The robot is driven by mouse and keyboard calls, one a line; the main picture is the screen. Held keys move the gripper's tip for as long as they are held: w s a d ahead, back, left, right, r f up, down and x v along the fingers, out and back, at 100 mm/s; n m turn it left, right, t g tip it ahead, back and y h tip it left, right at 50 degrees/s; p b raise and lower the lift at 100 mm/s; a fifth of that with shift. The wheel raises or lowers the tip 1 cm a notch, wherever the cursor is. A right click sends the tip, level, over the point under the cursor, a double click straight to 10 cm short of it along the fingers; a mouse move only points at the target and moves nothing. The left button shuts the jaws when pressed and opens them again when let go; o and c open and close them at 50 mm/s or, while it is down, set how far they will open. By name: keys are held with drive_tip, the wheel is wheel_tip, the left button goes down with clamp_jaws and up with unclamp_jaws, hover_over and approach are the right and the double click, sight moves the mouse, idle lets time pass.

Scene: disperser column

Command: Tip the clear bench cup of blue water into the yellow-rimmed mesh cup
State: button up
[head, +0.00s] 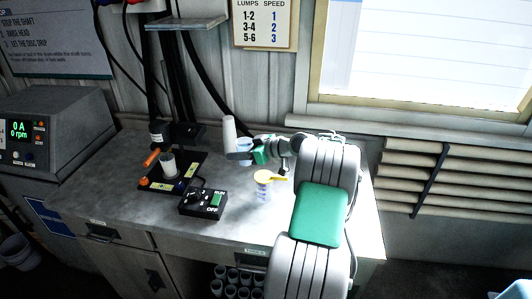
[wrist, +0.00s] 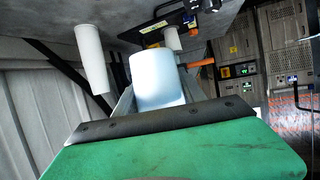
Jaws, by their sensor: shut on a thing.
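My gripper (head: 246,156) is shut on the pale bluish clear bench cup (head: 243,145) and holds it above the bench. In the wrist view the cup (wrist: 154,80) sits between the fingers, and the water level inside cannot be made out. The yellow-rimmed mesh cup (head: 263,190) stands upright on the bench, in front of and slightly right of my gripper in the head view. Its yellow rim has a tab to the right. The held cup is apart from it and not over its mouth. The mesh cup is not seen in the wrist view.
A tall white cylinder (head: 229,130) stands just behind the held cup. To the left are the disperser base (head: 153,184) with a pale cup (head: 168,165) on it, an orange handle (head: 151,158) and a black switch box (head: 203,204).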

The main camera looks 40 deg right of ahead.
drive_tip(key=s+d+f, duration=0.3)
drive_tip(key=d+f, duration=0.1)
drive_tip(key=d, duration=0.5)
drive_tip(key=shift+s+d+m+h+b, duration=0.25)
drive_tip(key=shift+m+h+b, duration=0.05)
drive_tip(key=shift+h+b, duration=0.15)
drive_tip(key=shift+a+f+n+t+h+b, duration=0.15)
drive_tip(key=shift+n+h+b, duration=0.3)
drive_tip(key=shift+b, duration=1.1)
drive_tip(key=shift+d+f+n+t+h+b, duration=0.1)
drive_tip(key=shift+f+n+t+h+b, duration=0.15)
drive_tip(key=shift+n+b, duration=0.9)
drive_tip(key=shift+a+f+n+t+h+b, duration=0.1)
drive_tip(key=shift+f+t+h+b, duration=0.2)
drive_tip(key=shift+b, duration=1.65)
drive_tip(key=shift+r+n+t+h+b, duration=0.35)
drive_tip(key=shift+n+b, duration=0.35)
drive_tip(key=shift+b, duration=0.9)
drive_tip(key=shift+r+n+t+h+b, duration=0.15)
drive_tip(key=shift+n+h+b, duration=0.4)
drive_tip(key=shift+b, duration=1.05)
drive_tip(key=shift+r+n+t+h+b, duration=0.3)
drive_tip(key=shift+n+b, duration=0.45)
drive_tip(key=shift+b, duration=0.4)
drive_tip(key=shift+r+n+t+h+b, duration=0.2)
drive_tip(key=shift+r+n+b, duration=0.2)
drive_tip(key=shift+n+b, duration=0.55)
drive_tip(key=shift+a+r+n+t+b, duration=0.15)
drive_tip(key=shift+r+n+t+b, duration=0.25)
drive_tip(key=shift+b, duration=2.55)
